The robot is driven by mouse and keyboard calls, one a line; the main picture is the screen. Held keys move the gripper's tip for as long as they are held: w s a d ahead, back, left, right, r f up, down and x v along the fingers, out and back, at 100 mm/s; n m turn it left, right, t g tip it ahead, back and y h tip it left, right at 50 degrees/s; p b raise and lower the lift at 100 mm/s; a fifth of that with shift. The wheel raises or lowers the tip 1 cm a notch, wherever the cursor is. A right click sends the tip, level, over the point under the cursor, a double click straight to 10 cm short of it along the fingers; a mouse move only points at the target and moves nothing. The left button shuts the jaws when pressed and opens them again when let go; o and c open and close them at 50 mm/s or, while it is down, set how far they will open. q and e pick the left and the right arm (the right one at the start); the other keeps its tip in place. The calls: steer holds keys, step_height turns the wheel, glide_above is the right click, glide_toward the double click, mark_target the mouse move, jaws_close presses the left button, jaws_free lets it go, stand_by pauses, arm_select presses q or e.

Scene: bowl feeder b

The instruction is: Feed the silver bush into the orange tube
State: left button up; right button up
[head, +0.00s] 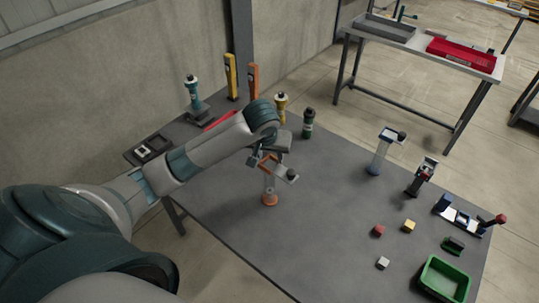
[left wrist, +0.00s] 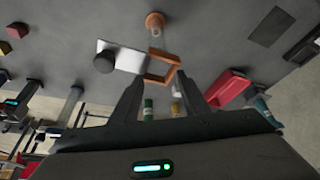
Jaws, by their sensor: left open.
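The orange tube (head: 269,186) stands upright on the table, a clear column on an orange foot with an orange square frame at its top. A pale plate with a dark knob sticks out beside the frame. In the left wrist view the orange frame (left wrist: 160,68) shows between and just beyond the fingertips. My left gripper (head: 265,158) is open and empty, close to the tube's top; contact cannot be told. A small light grey block (head: 383,263) lies at the front right; I cannot tell whether it is the silver bush. My right gripper is out of view.
A red block (head: 377,230) and a yellow block (head: 409,226) lie near a green bin (head: 445,279). A blue-based stand (head: 379,153) and a dark stand (head: 421,177) are at the right. Bottles and posts line the back edge. The table middle is clear.

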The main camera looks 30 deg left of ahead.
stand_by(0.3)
arm_select(q)
step_height(320, 180, up, 7)
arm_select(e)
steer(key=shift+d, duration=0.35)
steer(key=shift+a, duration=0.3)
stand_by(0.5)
